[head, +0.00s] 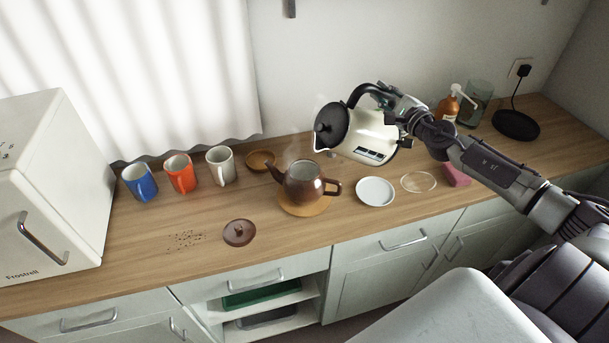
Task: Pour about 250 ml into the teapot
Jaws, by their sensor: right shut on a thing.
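The brown teapot (305,185) stands upright on a round wooden mat (312,210) on the counter, its spout to the left and handle to the right. Its top is open and steam rises from it. Its brown lid (239,232) lies on the counter to the left front. My right gripper (396,108) is shut on the handle of a cream kettle (372,132) with a black lid. The kettle is held in the air above and right of the teapot, tilted with its spout side to the left. I cannot tell whether water is flowing. My left gripper is not in view.
Blue (140,183), orange (180,173) and cream (220,166) mugs and a wooden bowl (261,160) stand at the back left. A white saucer (375,191) is right of the teapot. A soap bottle (449,104) and black kettle base (516,125) are at the right. Crumbs (186,240) lie front left.

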